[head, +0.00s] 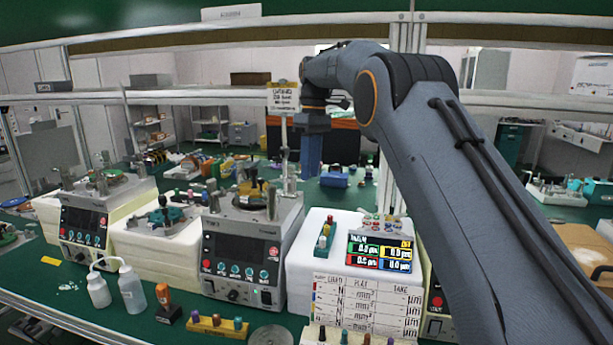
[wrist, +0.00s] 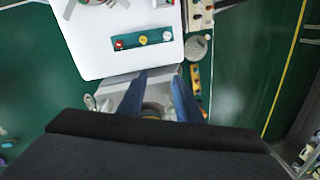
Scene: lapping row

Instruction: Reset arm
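My arm reaches from the lower right up and forward across the head view, bending down at its far end. My gripper (head: 311,172) hangs with its blue fingers pointing down, above the bench behind the machines. In the wrist view, the two blue fingers of my gripper (wrist: 160,80) stand apart, with nothing seen held between them. A grey machine (wrist: 118,90) shows below and between the fingers.
A lapping machine (head: 240,249) stands in the middle of the green bench, with another machine (head: 83,222) at left. A white block with a display (head: 318,273) is right of the middle. A sign on a post (head: 283,97) stands close to the gripper. Shelf rails cross above.

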